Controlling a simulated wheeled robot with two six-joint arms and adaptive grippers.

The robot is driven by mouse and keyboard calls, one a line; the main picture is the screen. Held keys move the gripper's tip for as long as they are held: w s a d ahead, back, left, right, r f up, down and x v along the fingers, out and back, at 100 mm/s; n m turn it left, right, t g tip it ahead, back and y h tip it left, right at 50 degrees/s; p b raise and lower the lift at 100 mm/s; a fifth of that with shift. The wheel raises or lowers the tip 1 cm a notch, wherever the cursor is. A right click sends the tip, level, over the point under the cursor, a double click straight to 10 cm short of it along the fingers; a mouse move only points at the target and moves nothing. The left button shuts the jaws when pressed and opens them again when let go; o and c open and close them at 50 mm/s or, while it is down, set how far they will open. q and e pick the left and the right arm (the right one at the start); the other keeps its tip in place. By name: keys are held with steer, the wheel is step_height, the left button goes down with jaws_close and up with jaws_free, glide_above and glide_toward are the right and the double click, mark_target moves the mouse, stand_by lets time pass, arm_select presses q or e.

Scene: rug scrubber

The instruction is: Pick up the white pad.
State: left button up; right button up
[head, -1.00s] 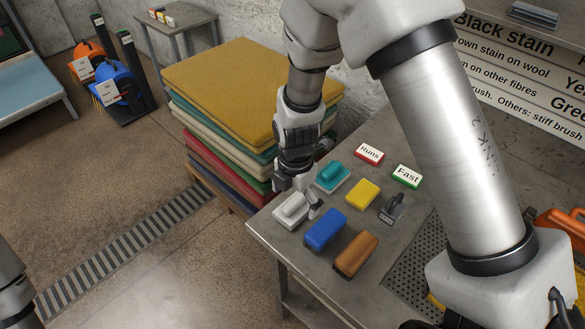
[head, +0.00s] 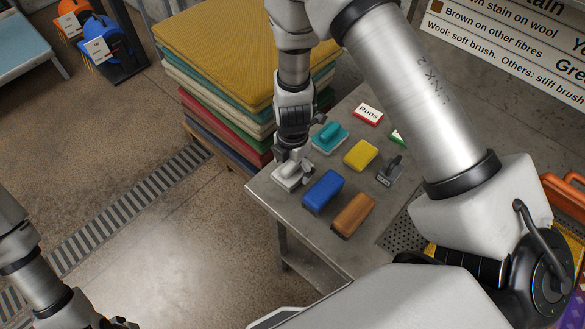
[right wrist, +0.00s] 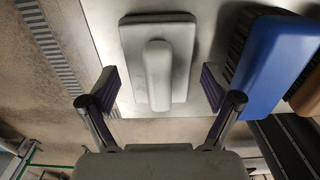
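The white pad (head: 287,181), a flat block with a raised bar handle, lies on the grey table near its left corner. In the right wrist view the pad (right wrist: 158,72) sits centred, its handle pointing toward my gripper. My right gripper (head: 294,166) is over the pad and partly hides it. In the right wrist view its fingers (right wrist: 160,90) are wide apart, one on each side of the pad, with gaps to the handle. My left arm enters at the lower left; its gripper (head: 118,323) is cut off by the bottom edge.
A blue brush (head: 323,191) stands close to the pad's right. A brown brush (head: 353,214), teal pad (head: 330,137), yellow sponge (head: 361,155) and grey tool (head: 391,171) lie nearby. Stacked rugs (head: 240,55) stand left behind the table.

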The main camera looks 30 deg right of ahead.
mark_target(292, 164)
steer(key=c, duration=0.7)
steer(key=shift+w+r, duration=0.15)
steer(key=shift+r, duration=0.2)
step_height(292, 164, up, 9)
steer(key=shift+b, duration=0.9)
steer(key=shift+d+r, duration=0.1)
steer(key=shift+o, duration=0.6)
steer(key=shift+c, duration=0.2)
